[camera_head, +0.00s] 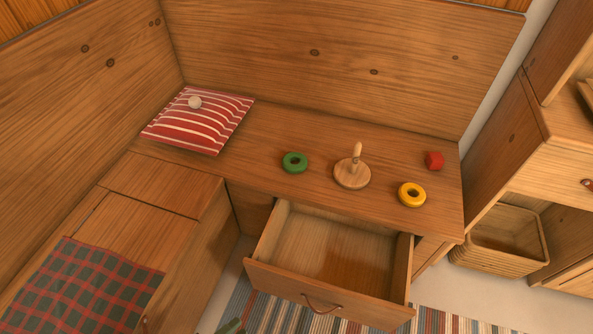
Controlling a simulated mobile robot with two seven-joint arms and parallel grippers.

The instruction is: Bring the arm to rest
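My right gripper and both arms are out of view. The drawer (332,251) under the bench is pulled out and looks empty, with a leather pull (321,305) on its front.
A basket (508,232) stands right; plaid cloth (92,285) lies left.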

